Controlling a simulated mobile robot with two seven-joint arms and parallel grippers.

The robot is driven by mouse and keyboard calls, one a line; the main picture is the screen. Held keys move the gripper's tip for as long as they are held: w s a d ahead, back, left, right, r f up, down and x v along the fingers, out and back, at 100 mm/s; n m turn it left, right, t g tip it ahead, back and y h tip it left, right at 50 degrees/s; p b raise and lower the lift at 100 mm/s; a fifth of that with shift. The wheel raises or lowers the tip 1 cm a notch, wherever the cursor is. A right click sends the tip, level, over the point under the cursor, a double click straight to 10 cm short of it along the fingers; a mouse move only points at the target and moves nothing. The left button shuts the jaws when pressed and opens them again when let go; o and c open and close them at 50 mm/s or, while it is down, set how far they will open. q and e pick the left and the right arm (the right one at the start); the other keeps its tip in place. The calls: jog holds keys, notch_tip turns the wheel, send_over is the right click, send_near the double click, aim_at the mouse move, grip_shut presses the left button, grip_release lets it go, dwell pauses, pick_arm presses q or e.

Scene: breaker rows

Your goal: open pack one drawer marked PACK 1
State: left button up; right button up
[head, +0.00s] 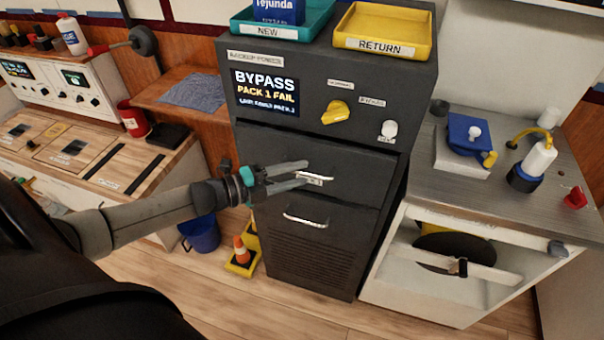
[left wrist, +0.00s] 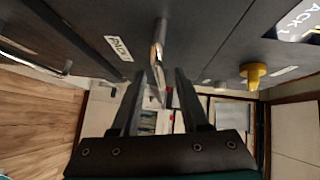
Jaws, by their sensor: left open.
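The dark grey cabinet (head: 262,145) has two drawers, both flush with its front. The upper drawer (head: 350,160) has a silver bar handle (head: 322,178) with a small pale label by it. In the left wrist view the label (left wrist: 118,47) reads as PACK 1, though it is small and tilted, and the handle (left wrist: 158,35) lies in line with the gap between my fingers. My left gripper (head: 306,174) is open at this handle, its fingers on either side; contact cannot be told. My right gripper is out of view.
The lower drawer handle (head: 306,219) is just below. A display (head: 266,93) reads BYPASS, PACK 1 FAIL. A yellow knob (head: 335,112) and white button (head: 389,130) sit above. A blue bucket (head: 200,234) and small cone (head: 241,250) stand on the floor at left.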

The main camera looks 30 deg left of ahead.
pick_arm(q)
jog(key=shift+x, duration=0.9)
jog(key=shift+c, duration=0.2)
grip_shut()
dwell(0.8)
